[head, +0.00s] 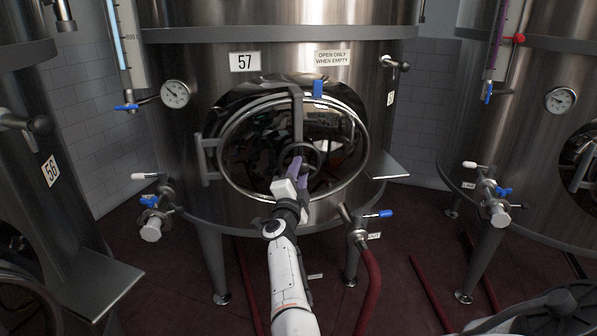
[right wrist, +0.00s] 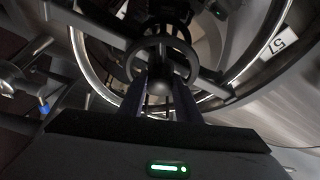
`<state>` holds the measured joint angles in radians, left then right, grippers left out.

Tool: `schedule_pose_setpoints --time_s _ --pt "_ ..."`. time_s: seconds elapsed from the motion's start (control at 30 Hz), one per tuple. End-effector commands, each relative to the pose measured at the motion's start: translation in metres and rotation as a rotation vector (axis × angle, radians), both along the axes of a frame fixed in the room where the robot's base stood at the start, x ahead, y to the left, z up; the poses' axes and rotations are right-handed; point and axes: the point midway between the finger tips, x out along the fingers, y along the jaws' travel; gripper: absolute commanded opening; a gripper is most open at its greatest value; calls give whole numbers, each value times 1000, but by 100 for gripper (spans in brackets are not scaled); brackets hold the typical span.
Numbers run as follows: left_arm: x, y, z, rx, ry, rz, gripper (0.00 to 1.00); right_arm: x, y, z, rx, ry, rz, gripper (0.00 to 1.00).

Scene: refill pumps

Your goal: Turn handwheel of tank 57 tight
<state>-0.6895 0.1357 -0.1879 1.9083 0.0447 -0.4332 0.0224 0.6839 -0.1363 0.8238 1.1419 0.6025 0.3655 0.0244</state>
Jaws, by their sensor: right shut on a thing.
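Tank 57 (head: 210,100) is a steel tank with a "57" label (head: 245,61) above an oval hatch door (head: 245,150). A dark handwheel (head: 319,157) sits at the middle of the door, on a bar across it. The door looks closed in its frame. My right gripper (head: 299,171) reaches up from below and is shut on the lower part of the handwheel. In the right wrist view the handwheel (right wrist: 133,62) shows as a ring with a hub, and the gripper's fingers (right wrist: 167,92) meet it from below. My left gripper is not in view.
A valve with a blue handle (head: 378,214) and a red hose (head: 370,290) stand right of my forearm. Another valve (head: 152,225) is at lower left. Tank 56 (head: 40,220) stands at left, another tank (head: 530,90) at right. A small shelf (head: 386,165) juts out beside the door.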

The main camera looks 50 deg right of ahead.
Motion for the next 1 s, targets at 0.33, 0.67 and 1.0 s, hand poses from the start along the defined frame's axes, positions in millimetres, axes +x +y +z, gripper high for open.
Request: schedule_pose_setpoints --time_s 0.33,0.67,1.0 --pt "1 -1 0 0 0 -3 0 0 0 1 6 -9 2 49" --pt "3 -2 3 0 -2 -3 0 -1 2 0 4 -3 1 49" --pt "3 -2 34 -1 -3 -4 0 -32 50 -5 5 -1 1 49"
